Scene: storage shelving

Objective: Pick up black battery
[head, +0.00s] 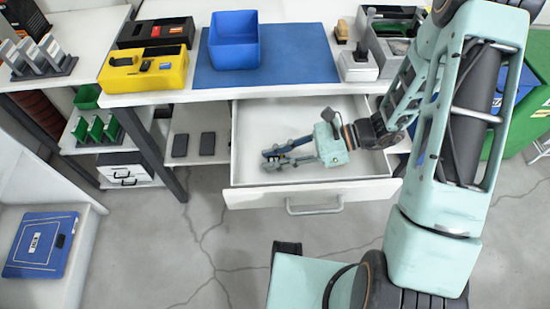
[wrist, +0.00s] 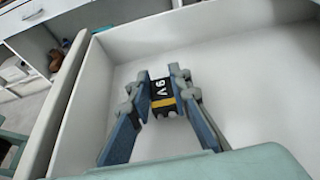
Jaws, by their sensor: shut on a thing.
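The black battery (wrist: 162,96) shows in the wrist view with a yellow band and white "9V" lettering. It sits between the two blue fingers of my gripper (wrist: 162,98), which are shut on it. In the head view my gripper (head: 272,160) is inside the open white drawer (head: 242,196), toward its left side. The battery is too small there to make out clearly between the fingertips. I cannot tell whether it touches the drawer floor.
The drawer walls surround my gripper, and the bench top (head: 340,88) overhangs behind. On the bench stand a blue bin (head: 234,42) on a blue mat (head: 300,60), a yellow case (head: 145,72) and a dark case (head: 155,33). The rest of the drawer looks empty.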

